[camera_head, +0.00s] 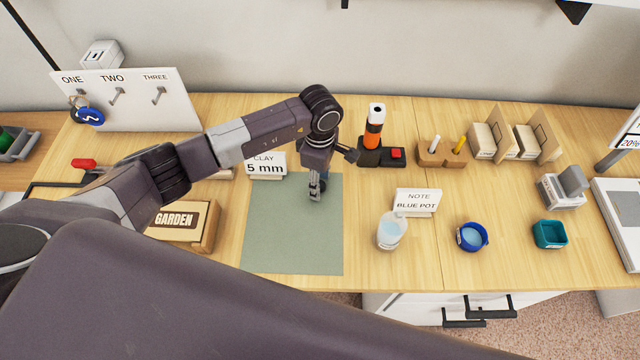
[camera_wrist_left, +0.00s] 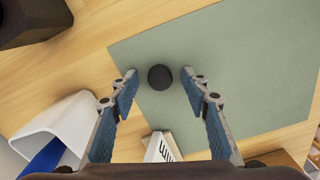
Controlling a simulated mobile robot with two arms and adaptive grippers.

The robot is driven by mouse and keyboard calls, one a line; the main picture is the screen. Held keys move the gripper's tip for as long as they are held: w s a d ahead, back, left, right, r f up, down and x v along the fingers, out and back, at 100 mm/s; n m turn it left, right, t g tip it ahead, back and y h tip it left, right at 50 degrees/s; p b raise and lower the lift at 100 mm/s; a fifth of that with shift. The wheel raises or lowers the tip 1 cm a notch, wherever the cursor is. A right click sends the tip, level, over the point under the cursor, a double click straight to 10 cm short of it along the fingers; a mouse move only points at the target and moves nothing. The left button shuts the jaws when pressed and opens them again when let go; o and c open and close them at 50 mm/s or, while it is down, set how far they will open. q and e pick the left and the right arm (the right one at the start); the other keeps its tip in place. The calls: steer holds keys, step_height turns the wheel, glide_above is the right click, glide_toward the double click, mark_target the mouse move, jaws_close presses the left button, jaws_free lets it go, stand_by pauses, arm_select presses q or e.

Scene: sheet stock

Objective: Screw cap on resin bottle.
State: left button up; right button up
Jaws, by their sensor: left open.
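A small black round cap (camera_wrist_left: 160,77) lies on the green mat (camera_head: 292,245), seen in the left wrist view between my left fingertips and slightly beyond them. My left gripper (camera_head: 315,195) points down over the back right part of the mat; in the left wrist view its two fingers (camera_wrist_left: 160,88) are spread apart with nothing between the pads. In the head view the gripper largely hides the cap. A translucent bottle (camera_head: 390,234) with pale blue contents stands upright to the right of the mat. My right gripper is not in view.
A note sign (camera_head: 417,201) stands behind the bottle, with a blue pot (camera_head: 472,237) and a teal tray (camera_head: 550,234) to its right. A GARDEN box (camera_head: 178,226) is left of the mat. A clay sign (camera_head: 266,166) stands at its back edge. The mat's front is clear.

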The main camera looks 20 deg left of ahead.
arm_select(q)
steer(key=shift+c, duration=0.2)
steer(key=c, duration=0.8)
steer(key=shift+o, duration=0.2)
steer(key=shift+r, duration=0.15)
step_height(320, 180, up, 20)
steer(key=b, duration=0.4)
steer(key=shift+b, duration=0.4)
